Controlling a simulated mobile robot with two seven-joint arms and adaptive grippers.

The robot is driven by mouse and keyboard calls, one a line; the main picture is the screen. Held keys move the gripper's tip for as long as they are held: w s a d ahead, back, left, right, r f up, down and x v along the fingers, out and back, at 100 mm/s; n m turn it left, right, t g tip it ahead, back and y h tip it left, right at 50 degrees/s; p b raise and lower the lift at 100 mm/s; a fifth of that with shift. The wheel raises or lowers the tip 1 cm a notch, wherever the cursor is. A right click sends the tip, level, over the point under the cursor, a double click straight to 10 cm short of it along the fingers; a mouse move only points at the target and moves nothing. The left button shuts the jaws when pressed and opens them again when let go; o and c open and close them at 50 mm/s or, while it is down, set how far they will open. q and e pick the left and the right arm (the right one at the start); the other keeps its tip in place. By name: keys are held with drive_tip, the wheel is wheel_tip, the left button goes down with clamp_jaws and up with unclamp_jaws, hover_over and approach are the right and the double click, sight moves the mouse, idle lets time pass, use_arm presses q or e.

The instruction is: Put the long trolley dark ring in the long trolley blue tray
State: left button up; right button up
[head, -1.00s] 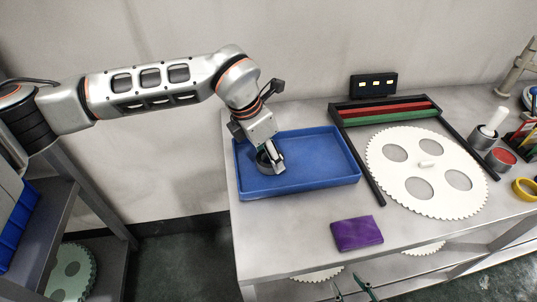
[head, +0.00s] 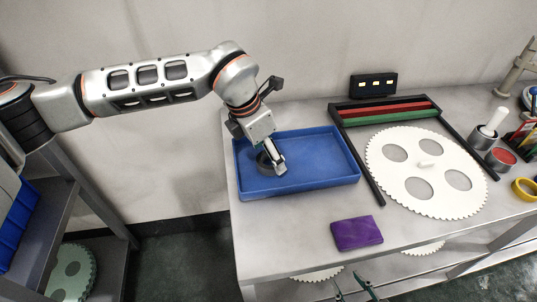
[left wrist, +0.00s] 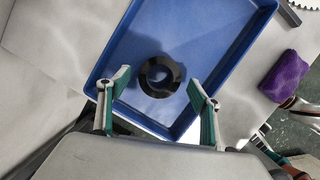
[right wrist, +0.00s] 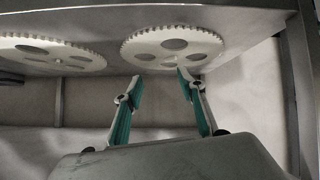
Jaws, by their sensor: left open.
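The dark ring (left wrist: 161,76) lies in the blue tray (left wrist: 215,45), on its floor, in the left wrist view. In the head view the ring (head: 263,161) is partly hidden by my left gripper (head: 277,170), which is over the left part of the blue tray (head: 325,172). In the left wrist view my left gripper (left wrist: 160,82) is open, with its fingers apart on either side of the ring and not pressing on it. My right gripper (right wrist: 160,78) is open and empty below the table top. Its fingertips (head: 352,283) show at the bottom of the head view.
A purple cloth block (head: 357,233) lies in front of the tray. A large white toothed disc (head: 427,172) lies to the right beside a black frame (head: 368,180). A yellow ring (head: 525,189) is far right.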

use_arm(q)
drive_tip(key=p+v, duration=0.1)
drive_tip(key=v, duration=1)
